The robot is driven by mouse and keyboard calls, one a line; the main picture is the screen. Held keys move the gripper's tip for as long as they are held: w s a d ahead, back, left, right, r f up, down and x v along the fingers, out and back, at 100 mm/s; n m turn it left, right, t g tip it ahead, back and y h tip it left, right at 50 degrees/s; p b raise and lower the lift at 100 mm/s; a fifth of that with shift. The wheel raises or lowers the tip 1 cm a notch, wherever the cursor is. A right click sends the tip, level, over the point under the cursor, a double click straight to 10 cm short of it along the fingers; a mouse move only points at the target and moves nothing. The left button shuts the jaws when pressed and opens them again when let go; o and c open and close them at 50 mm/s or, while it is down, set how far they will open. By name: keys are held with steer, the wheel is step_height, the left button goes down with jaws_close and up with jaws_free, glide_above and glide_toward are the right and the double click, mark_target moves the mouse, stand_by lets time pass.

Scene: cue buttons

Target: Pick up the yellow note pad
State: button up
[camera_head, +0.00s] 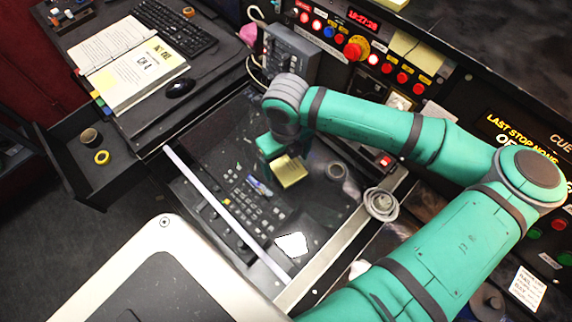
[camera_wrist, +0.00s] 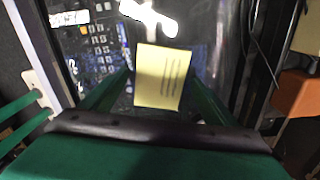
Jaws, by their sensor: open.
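The yellow note pad (camera_head: 290,171) lies on the dark desk panel, right by the end of my arm. In the wrist view the note pad (camera_wrist: 161,77) shows a pale yellow face with several dark lines, between my two green fingers. My gripper (camera_head: 277,150) points down at the pad, and its fingers are partly hidden in the head view. In the wrist view my gripper (camera_wrist: 158,92) is open, with a finger on each side of the pad. I cannot tell whether either finger touches it.
A button console (camera_head: 365,50) with more yellow notes (camera_head: 402,45) rises behind my arm. A grey box (camera_head: 291,50) stands at its left. A grey round object (camera_head: 381,204) sits right of the pad. An open notebook (camera_head: 135,72) and a keyboard (camera_head: 172,27) lie at upper left.

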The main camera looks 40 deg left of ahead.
steer(key=c, duration=1.2)
steer(key=shift+r, duration=0.1)
steer(key=shift+r, duration=0.75)
steer(key=s+r, duration=0.3)
steer(key=s, duration=0.1)
steer(key=s+r, duration=0.4)
steer(key=s, duration=0.1)
steer(key=s+a+r, duration=0.1)
steer(key=s+r, duration=0.3)
steer(key=s, duration=0.1)
steer(key=shift+r, duration=0.2)
